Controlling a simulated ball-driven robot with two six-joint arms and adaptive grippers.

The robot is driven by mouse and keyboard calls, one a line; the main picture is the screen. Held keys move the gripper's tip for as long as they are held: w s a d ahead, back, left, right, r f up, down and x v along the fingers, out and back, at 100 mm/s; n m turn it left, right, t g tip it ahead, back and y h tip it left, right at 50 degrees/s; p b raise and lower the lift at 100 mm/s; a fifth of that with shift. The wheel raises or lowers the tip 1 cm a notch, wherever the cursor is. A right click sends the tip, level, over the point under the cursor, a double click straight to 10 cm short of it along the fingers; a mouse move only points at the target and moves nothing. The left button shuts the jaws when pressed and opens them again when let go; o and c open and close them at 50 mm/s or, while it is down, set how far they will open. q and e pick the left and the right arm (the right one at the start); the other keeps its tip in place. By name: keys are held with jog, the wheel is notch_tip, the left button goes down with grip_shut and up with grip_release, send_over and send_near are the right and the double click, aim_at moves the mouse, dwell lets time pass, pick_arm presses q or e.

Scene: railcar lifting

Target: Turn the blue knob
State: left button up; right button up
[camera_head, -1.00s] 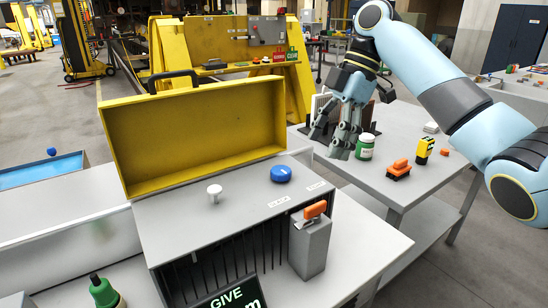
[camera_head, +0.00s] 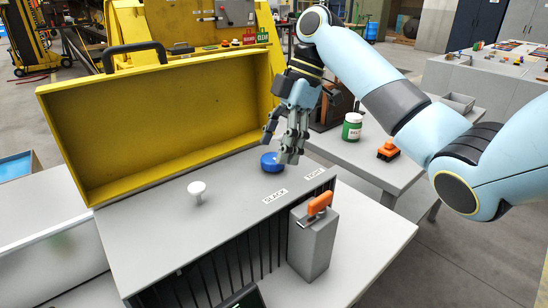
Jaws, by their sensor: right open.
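The blue knob (camera_head: 271,163) is a round, flat knob on the grey top of the cabinet (camera_head: 229,218), behind the labels "SLACK" and "TIGHT". My right gripper (camera_head: 282,148) reaches in from the right and points down at the knob with its fingers spread. It is open and its fingers partly overlap the knob's right side in the picture. I cannot tell whether a finger touches it. My left gripper is not in view.
A white knob (camera_head: 197,190) stands left of the blue one. A yellow lid (camera_head: 165,125) rises behind. An orange-handled lever on a grey box (camera_head: 313,243) stands in front right. A side table holds a green jar (camera_head: 352,127) and an orange item (camera_head: 388,150).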

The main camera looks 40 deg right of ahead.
jog(key=shift+x, duration=1.05)
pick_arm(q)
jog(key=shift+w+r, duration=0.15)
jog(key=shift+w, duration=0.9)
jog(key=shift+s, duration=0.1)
pick_arm(e)
jog(key=shift+s, duration=0.1)
jog(key=shift+c, duration=0.2)
jog(key=c, duration=1.1)
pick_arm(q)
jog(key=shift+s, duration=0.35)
pick_arm(e)
jog(key=shift+c, duration=0.2)
